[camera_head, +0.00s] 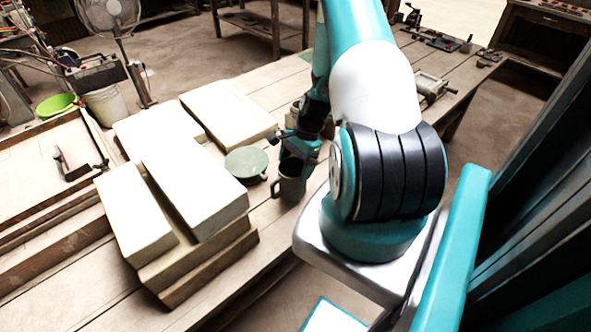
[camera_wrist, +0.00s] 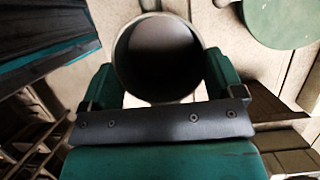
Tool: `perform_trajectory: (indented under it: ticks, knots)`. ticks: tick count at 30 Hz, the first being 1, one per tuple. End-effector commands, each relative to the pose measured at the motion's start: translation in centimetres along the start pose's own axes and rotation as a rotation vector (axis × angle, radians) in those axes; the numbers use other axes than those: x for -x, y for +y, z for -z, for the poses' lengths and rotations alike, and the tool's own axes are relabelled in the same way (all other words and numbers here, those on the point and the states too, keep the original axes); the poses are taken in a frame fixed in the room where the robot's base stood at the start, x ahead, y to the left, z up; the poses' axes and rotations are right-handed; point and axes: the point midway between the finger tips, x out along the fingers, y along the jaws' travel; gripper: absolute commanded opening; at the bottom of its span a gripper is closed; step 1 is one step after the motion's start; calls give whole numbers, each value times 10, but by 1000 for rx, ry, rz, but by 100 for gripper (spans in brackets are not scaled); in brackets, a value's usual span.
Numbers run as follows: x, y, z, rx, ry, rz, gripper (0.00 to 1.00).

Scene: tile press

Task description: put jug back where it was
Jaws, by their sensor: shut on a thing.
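The jug (camera_head: 289,187) is a dark grey-green open-topped vessel with a handle on its left side. It is upright at the near edge of the wooden table, below my gripper (camera_head: 299,152). I cannot tell whether its base touches the tabletop. In the wrist view my gripper (camera_wrist: 160,82) has a finger on each side of the jug (camera_wrist: 156,98) and is shut on it. The jug's inside looks empty and shaded. My arm hides part of the table behind it.
A round green disc (camera_head: 246,161) lies just left of the jug. Pale slabs (camera_head: 195,180) are stacked further left, with another slab (camera_head: 228,112) behind. A dark vessel (camera_head: 295,112) stands partly hidden behind my gripper. Small metal tools (camera_head: 430,88) lie at the table's far right.

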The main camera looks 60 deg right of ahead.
Motion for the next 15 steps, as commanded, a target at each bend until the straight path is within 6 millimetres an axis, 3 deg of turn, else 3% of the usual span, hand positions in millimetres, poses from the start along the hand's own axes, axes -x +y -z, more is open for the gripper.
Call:
perform_trajectory:
  ticks: [6,15]
  knots:
    - [-25,0,10,0,-2,-1,6]
    - [-28,0,11,1,-1,0,6]
